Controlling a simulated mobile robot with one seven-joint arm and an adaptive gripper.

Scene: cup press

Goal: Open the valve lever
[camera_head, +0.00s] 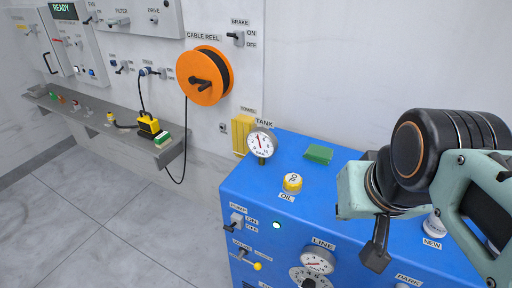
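The valve lever (250,261) is on the front face of the blue cabinet, near its lower left edge, under a label that seems to read VALVE. It has a thin arm ending in a yellow knob, which points right and slightly down. My gripper (376,261) hangs over the blue cabinet's top at the right, clearly apart from the lever and to its right. Its dark fingers overlap from this angle, so I cannot tell whether they are open. I see nothing held between them.
A grey shelf (90,118) and an orange cable reel (203,75) are on the wall. Floor at left is clear.

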